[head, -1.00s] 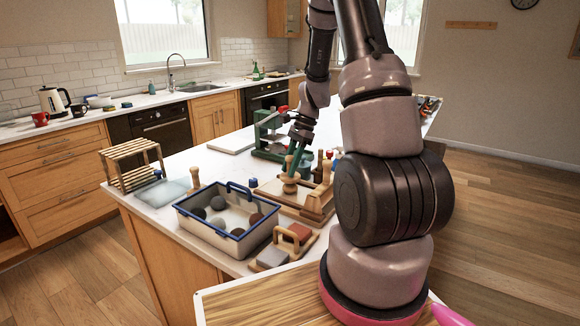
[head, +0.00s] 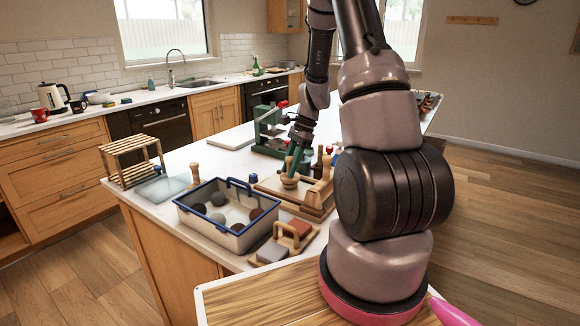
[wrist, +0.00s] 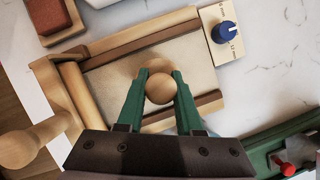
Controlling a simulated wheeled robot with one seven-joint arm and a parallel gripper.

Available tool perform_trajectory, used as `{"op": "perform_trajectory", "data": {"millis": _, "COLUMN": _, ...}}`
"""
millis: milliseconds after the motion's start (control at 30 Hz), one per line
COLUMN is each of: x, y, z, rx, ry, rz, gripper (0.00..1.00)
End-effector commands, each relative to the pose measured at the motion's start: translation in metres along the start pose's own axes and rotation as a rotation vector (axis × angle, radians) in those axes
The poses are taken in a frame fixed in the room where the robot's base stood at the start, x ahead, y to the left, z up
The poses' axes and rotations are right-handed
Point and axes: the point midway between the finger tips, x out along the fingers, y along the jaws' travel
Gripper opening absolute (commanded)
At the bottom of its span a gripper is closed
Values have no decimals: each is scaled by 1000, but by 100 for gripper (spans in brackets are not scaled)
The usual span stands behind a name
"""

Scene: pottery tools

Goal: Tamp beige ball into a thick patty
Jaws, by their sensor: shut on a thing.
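A wooden tamper with a round knob and a wider disc base (head: 290,182) stands on the pressing board in the head view. The board (wrist: 120,80) has a pale cloth-like surface between brown side rails. My gripper (wrist: 160,84) is above the board, its green fingers shut on the tamper's round knob (wrist: 160,89). The disc base shows partly behind the knob in the wrist view. The beige ball cannot be made out on the board; anything under the tamper is hidden by its base.
A blue-rimmed bin (head: 205,231) holding several balls stands left of the board. Handled blocks (head: 293,235), a slatted rack (head: 131,160) and a green press (head: 268,128) stand nearby.

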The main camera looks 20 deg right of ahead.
Motion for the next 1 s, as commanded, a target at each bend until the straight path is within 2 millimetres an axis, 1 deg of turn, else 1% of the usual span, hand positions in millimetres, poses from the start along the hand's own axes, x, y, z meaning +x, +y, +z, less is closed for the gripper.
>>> {"op": "perform_trajectory", "data": {"millis": 233, "x": 0, "y": 1, "z": 0, "rx": 0, "ry": 0, "rz": 2, "gripper": 0}}
{"op": "perform_trajectory", "data": {"millis": 533, "x": -15, "y": 0, "z": 7, "rx": -2, "ry": 0, "rz": 1, "gripper": 0}}
{"op": "perform_trajectory", "data": {"millis": 1000, "x": -18, "y": 0, "z": 8, "rx": -1, "ry": 0, "rz": 0, "gripper": 0}}
